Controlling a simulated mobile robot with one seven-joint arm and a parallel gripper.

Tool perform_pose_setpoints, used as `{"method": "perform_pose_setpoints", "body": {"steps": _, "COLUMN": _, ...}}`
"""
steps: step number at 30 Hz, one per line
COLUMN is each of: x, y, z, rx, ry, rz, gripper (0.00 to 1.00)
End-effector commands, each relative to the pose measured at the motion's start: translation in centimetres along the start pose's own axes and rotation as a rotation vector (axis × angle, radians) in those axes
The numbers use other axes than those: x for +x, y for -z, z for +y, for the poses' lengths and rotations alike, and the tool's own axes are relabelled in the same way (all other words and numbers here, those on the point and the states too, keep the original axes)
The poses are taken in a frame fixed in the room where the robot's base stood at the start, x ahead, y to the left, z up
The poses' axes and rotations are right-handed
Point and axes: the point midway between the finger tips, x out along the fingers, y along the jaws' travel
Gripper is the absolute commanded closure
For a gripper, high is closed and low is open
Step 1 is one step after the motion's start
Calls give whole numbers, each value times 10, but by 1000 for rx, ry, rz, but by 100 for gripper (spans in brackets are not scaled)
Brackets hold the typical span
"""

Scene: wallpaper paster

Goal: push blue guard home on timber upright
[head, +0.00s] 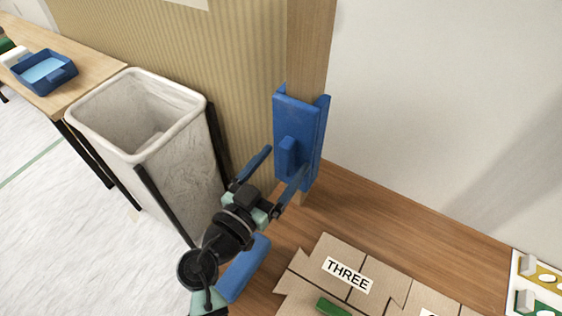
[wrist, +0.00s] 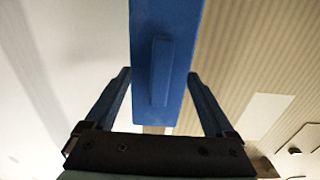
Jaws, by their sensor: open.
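The blue guard (head: 301,122) is on the timber upright (head: 312,42), around its lower visible part, with a raised blue handle (head: 287,155) on its front face. The upright rises out of the top of the guard. My gripper (head: 280,160) is open in front of the guard's lower part, with its fingers on either side of the handle. In the wrist view, the blue guard (wrist: 183,60) and its handle (wrist: 161,72) lie between the two spread fingers (wrist: 160,90). I cannot tell whether the fingers touch the guard.
A whitish bin (head: 165,150) stands left of my arm. A side table (head: 95,65) with a blue tray (head: 47,88) is at far left. Cardboard (head: 385,285) labelled THREE, with a green piece (head: 333,306), lies on the wooden surface (head: 400,220). A white board (head: 525,262) is at right.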

Motion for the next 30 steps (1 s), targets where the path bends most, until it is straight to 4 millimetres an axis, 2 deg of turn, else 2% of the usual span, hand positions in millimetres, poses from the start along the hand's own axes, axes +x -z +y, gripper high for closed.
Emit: {"method": "perform_pose_setpoints", "body": {"steps": 30, "x": -62, "y": 0, "z": 0, "rx": -1, "ry": 2, "rz": 0, "gripper": 11}}
